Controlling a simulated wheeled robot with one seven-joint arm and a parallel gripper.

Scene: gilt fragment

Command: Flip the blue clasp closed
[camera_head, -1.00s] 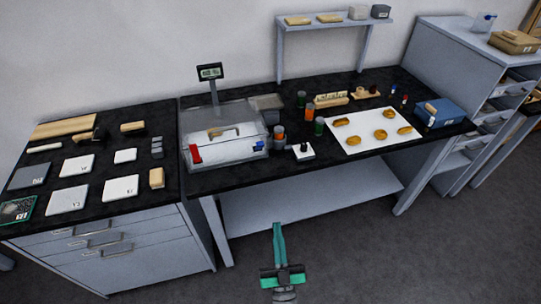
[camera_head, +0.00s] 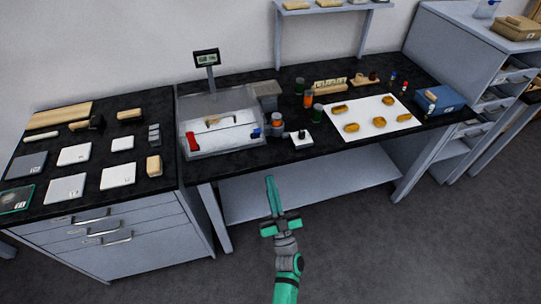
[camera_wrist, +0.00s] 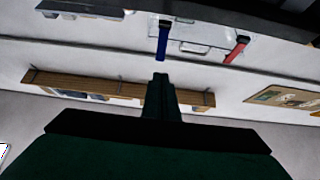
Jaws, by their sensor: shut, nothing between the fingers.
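The blue clasp (camera_head: 256,132) is at the right end of the front of a clear box (camera_head: 222,143) on the black bench. It also shows in the wrist view (camera_wrist: 163,40); whether it is flipped open or shut is unclear. A red clasp (camera_head: 193,142) is at the left end of the same front, and it shows in the wrist view too (camera_wrist: 239,48). My gripper (camera_head: 269,180) is shut and empty. It is in front of the bench, below the blue clasp in the picture and apart from it.
A small white block with a dark knob (camera_head: 301,139) and orange-and-dark jars (camera_head: 277,124) stand right of the box. A white mat (camera_head: 350,136) with several golden pieces lies farther right. The floor before the bench is clear.

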